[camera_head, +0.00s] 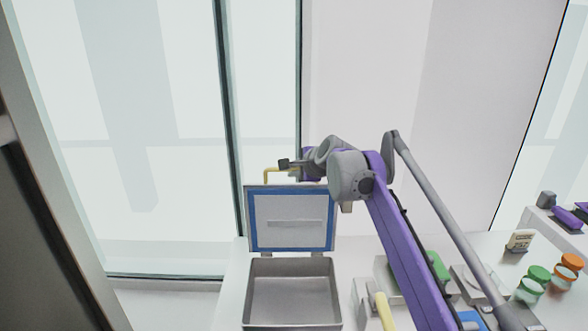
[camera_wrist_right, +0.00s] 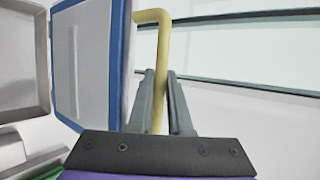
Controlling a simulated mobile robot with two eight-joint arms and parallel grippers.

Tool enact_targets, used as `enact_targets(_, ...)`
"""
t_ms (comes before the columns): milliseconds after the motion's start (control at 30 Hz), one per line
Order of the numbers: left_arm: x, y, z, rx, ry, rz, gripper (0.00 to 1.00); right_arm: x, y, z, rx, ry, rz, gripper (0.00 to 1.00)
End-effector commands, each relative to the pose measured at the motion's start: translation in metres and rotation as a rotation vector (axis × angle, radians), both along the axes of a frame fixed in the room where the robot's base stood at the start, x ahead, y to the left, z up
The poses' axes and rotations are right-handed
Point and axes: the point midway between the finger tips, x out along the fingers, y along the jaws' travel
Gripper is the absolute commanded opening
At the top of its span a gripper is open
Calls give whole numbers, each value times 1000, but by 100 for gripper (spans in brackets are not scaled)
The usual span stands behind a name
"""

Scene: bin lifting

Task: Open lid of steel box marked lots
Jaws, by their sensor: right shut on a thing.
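The steel box (camera_head: 292,293) stands on the white counter, and its inside shows empty from above. Its lid (camera_head: 270,208) stands raised upright at the back edge, with a blue border around its inner face. The lid also shows in the right wrist view (camera_wrist_right: 95,50). A yellow handle (camera_head: 266,174) sticks out past the top of the lid. My right gripper (camera_wrist_right: 161,85) is shut on the yellow handle (camera_wrist_right: 150,18). In the head view this gripper (camera_head: 285,165) is at the lid's top edge. The marking on the box is not visible. My left gripper is not in view.
Another yellow handle (camera_head: 384,311) and a green item (camera_head: 438,266) lie beside my right arm. Glass panels rise behind the counter.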

Motion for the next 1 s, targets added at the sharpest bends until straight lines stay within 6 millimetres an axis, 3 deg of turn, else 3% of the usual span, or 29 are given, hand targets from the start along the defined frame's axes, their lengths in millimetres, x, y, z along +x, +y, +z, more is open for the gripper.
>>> enact_targets(200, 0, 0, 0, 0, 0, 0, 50, 0, 0, 0, 1, -1, 1, 0)
enact_targets(233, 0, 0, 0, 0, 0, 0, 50, 0, 0, 0, 1, -1, 1, 21)
enact_targets(400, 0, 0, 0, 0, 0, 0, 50, 0, 0, 0, 0, -1, 0, 47)
enact_targets(767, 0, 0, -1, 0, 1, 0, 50, -5, -3, 3, 0, -1, -1, 47)
enact_targets(1000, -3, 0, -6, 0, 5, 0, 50, -39, -18, 25, 1, 0, -3, 47)
